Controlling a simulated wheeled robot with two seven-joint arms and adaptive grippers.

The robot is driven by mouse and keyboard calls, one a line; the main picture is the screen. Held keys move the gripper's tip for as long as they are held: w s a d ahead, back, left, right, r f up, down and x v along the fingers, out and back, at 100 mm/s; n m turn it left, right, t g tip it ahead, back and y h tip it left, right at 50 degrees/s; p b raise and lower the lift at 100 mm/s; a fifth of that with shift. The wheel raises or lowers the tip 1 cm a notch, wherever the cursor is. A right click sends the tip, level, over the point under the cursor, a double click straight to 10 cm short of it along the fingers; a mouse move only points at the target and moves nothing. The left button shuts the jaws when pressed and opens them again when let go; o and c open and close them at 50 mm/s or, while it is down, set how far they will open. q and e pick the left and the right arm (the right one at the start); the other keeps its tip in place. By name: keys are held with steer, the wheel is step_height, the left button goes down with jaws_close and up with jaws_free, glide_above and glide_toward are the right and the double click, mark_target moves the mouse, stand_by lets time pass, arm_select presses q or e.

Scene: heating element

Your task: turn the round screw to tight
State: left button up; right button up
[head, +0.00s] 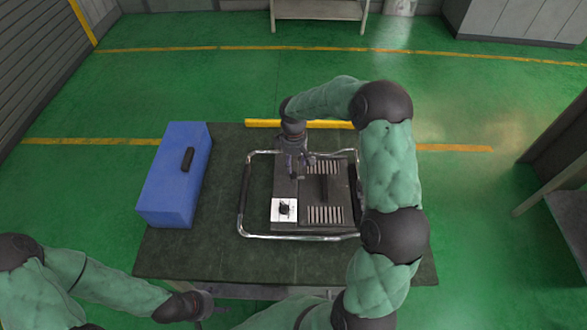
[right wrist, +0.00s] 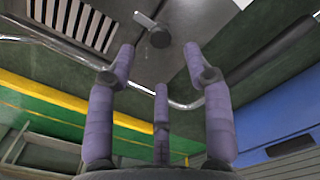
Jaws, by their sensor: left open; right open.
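The heating element is a grey box (head: 318,213) with vent slots, inside a chrome tube frame on the dark table. A white panel with a black knob (head: 284,208) is at its near left corner. My right gripper (head: 297,172) is over the box's left part, beyond the knob, with its fingers pointing down. In the right wrist view, its purple fingers (right wrist: 159,62) are spread and empty. A small dark round piece, perhaps the round screw (right wrist: 160,37), shows just past the fingertips, beside a short metal lever. I see no contact. My left gripper (head: 208,303) is low at the table's near edge, holding nothing visible.
A blue case (head: 172,180) with a black handle stands on the table's left side. The chrome frame (head: 240,205) rings the heating element and passes near my right fingers. The table's near left part (head: 215,255) is clear. A yellow strip (head: 330,124) runs along the far edge.

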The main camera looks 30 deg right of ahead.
mark_target(294, 174)
steer(key=shift+r, duration=2.7)
steer(key=shift+r, duration=0.1)
